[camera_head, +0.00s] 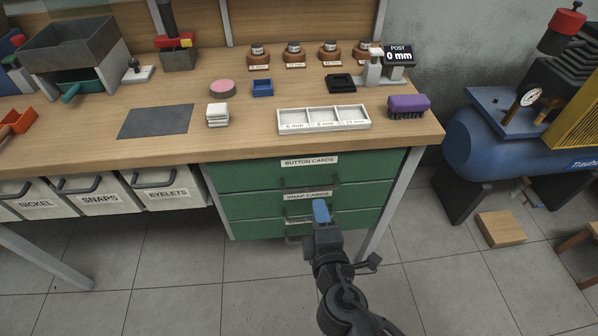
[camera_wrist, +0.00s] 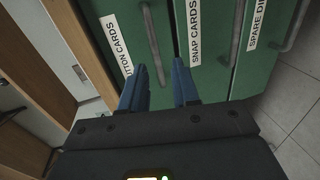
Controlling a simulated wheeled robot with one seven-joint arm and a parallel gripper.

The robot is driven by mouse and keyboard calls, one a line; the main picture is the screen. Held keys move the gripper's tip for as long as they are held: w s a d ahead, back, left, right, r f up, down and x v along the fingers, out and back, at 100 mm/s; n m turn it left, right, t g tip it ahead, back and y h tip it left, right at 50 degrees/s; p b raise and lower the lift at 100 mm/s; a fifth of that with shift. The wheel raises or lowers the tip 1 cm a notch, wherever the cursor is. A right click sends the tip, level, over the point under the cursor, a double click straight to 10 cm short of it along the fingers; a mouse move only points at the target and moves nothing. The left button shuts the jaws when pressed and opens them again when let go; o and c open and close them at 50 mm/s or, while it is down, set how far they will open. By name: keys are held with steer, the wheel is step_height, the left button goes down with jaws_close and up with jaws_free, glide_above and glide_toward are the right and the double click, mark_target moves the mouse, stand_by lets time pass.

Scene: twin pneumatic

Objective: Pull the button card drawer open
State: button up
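The button card drawer (camera_head: 258,174) is the top green drawer under the right part of the workbench, labelled BUTTON CARDS. Its front looks flush with the cabinet. Its grey bar handle (camera_head: 312,183) shows below the label. My gripper (camera_head: 321,210) is in front of the drawers, with its blue fingertips just below that handle in the picture. In the wrist view, my gripper (camera_wrist: 160,80) is open, with a gap between two blue fingers. The button card handle (camera_wrist: 152,38) runs toward that gap. I cannot tell whether the fingers touch it.
The snap card drawer (camera_head: 245,206) lies directly below, with its own handle (camera_wrist: 236,38). A third drawer (camera_wrist: 266,62) is under it. The tray (camera_head: 323,119) and purple brush (camera_head: 408,105) stand near the bench edge. A wooden block (camera_head: 501,229) lies on the floor at right.

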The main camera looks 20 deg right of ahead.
mark_target(312, 188)
steer(key=x, duration=0.8)
steer(key=shift+w+a+r, duration=0.15)
steer(key=shift+w+r, duration=0.15)
steer(key=shift+r, duration=0.05)
jaws_close()
